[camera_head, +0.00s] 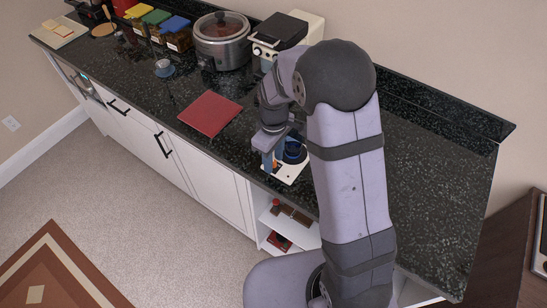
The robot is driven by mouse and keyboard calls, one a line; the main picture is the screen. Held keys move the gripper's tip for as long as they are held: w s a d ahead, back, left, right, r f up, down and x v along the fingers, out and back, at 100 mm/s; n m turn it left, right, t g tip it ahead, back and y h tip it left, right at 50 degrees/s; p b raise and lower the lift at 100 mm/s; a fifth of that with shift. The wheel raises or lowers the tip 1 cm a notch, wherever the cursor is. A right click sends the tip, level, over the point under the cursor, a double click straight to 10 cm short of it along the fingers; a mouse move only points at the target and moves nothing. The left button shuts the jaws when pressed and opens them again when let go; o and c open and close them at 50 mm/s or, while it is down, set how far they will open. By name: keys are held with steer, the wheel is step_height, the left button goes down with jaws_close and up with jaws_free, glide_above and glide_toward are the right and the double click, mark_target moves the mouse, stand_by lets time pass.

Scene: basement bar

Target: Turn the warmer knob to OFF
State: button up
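A low white flat unit (284,178), possibly the warmer, sits near the front edge of the counter. A dark blue round item (294,151) stands on it, partly hidden by my arm. A small orange spot shows at its left beside my fingers; I cannot tell whether it is the knob. My gripper (270,160) points down over the left part of the unit. Its fingers are small and partly overlapped, so neither their opening nor any contact can be made out. The knob and its setting cannot be read.
A red mat (210,113) lies left of my gripper. The counter's right side (437,170) is clear.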

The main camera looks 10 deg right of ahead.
mark_target(274, 161)
steer(key=shift+r+b, duration=1)
steer(key=shift+r, duration=2.65)
steer(key=shift+w+m, duration=0.4)
steer(key=shift+m, duration=0.8)
steer(key=shift+s+f+m, duration=0.1)
steer(key=shift+f+m, duration=0.25)
steer(key=shift+m, duration=0.15)
steer(key=s+f+m, duration=0.1)
steer(key=s, duration=0.1)
steer(key=s+f+m, duration=0.1)
steer(key=s+f, duration=0.1)
steer(key=s, duration=0.1)
steer(key=s+d+f+m, duration=0.1)
steer(key=s, duration=0.2)
steer(key=shift+s+f+m+g, duration=0.2)
steer(key=shift+f+m+g, duration=0.1)
steer(key=shift+f+g, duration=0.1)
steer(key=s+d+r+m, duration=0.2)
steer(key=s+d+r, duration=0.1)
steer(key=s, duration=0.7)
steer(key=shift+d+t, duration=0.4)
steer(key=shift+d, duration=0.2)
